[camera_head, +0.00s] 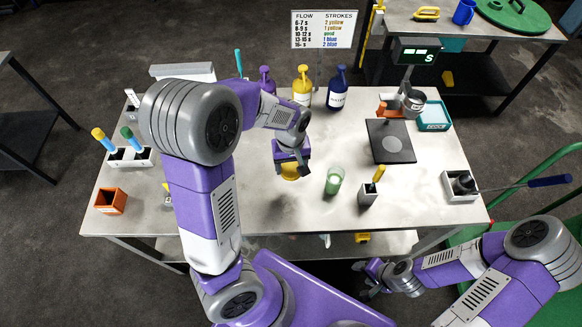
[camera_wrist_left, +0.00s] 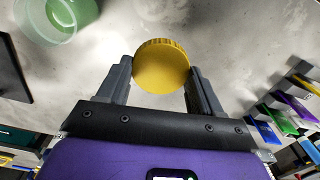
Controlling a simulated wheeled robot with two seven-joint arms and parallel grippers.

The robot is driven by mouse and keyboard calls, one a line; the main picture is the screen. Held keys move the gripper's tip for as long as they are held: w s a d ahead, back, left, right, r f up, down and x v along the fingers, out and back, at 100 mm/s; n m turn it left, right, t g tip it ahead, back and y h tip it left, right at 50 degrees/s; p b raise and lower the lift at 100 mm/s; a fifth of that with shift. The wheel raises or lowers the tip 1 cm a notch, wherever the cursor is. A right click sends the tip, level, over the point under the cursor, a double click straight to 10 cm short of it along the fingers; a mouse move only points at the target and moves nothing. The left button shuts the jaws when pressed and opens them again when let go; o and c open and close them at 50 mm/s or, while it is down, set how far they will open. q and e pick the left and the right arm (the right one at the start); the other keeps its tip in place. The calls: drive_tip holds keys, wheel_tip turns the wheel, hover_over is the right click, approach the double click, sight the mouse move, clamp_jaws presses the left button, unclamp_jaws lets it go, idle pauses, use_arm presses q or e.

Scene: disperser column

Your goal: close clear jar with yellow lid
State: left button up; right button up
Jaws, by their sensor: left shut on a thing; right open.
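The yellow lid (camera_head: 290,172) is held between the fingers of my left gripper (camera_head: 291,160), over the middle of the table. In the left wrist view the round, ridged lid (camera_wrist_left: 161,66) sits between the two fingertips of the left gripper (camera_wrist_left: 160,82). The clear jar (camera_head: 334,181), with green contents, stands upright and open on the table, right of the lid and apart from it. The jar also shows at the top left of the left wrist view (camera_wrist_left: 62,14). My right gripper (camera_head: 370,277) is open and empty, low in front of the table.
A small grey holder (camera_head: 368,195) with a yellow-topped tool stands right of the jar. A black plate (camera_head: 390,141) lies behind it. Purple, yellow and blue pump bottles (camera_head: 302,87) stand at the back. A white box (camera_head: 460,186) is at right.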

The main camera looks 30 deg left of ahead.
idle(0.3)
use_arm(q)
drive_tip(key=w+d+r+m, duration=0.3)
drive_tip(key=w+d+m, duration=0.1)
drive_tip(key=m, duration=0.3)
drive_tip(key=shift+w+d+r+m+b, duration=0.3)
drive_tip(key=shift+d+r+m, duration=0.1)
drive_tip(key=shift+d, duration=0.45)
